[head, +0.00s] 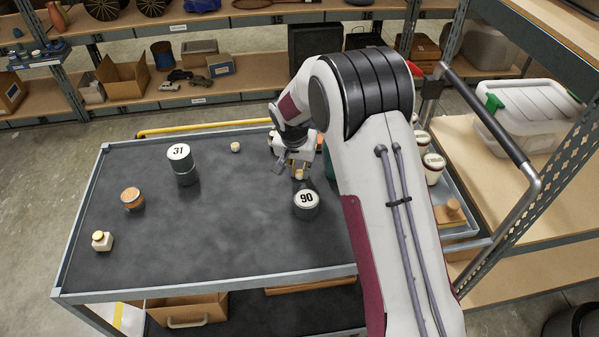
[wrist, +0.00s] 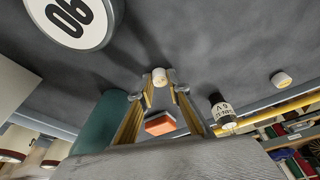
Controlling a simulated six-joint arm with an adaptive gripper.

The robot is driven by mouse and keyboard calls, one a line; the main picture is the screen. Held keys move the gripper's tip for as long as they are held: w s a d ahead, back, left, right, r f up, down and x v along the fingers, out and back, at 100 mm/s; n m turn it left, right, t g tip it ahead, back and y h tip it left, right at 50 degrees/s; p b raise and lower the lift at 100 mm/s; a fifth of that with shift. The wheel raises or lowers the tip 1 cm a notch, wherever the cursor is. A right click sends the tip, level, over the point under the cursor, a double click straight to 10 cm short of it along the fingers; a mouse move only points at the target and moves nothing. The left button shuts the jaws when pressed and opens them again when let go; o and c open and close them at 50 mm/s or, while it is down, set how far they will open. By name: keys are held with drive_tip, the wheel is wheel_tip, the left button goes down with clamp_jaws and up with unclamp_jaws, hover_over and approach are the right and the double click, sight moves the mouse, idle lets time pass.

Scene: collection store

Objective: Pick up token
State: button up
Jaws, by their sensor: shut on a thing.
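A small pale round piece, which looks like the token (wrist: 160,77), sits between my fingertips in the wrist view. My gripper (wrist: 160,88) is shut on it, with one finger on each side. In the head view my gripper (head: 298,171) is low over the dark tabletop, just behind the canister marked 90 (head: 306,205), and the pale piece shows only as a small patch at the fingertips. I cannot tell whether it touches the table. A similar small pale round piece (head: 235,146) stands apart at the back; it also shows in the wrist view (wrist: 282,79).
The canister marked 31 (head: 180,163), an orange jar (head: 132,199) and a small white jar (head: 102,241) stand on the left. A teal cylinder (wrist: 98,125), an orange block (wrist: 160,124) and a labelled dark bottle (wrist: 222,112) are near my gripper. The table's front middle is clear.

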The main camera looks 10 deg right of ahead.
sight(300, 176)
wheel_tip(300, 176, up, 10)
idle(0.7)
drive_tip(key=shift+s+f, duration=0.1)
idle(0.8)
drive_tip(key=s+d+r+n+y, duration=0.15)
drive_tip(key=s+d+n, duration=0.35)
drive_tip(key=s+d, duration=0.75)
drive_tip(key=s+d+r+m+h, duration=0.2)
drive_tip(key=d+r+m, duration=0.3)
drive_tip(key=r, duration=0.4)
drive_tip(key=shift+s+d+m, duration=0.25)
drive_tip(key=shift+s+m, duration=0.35)
drive_tip(key=shift+s, duration=0.05)
drive_tip(key=shift+r, duration=0.1)
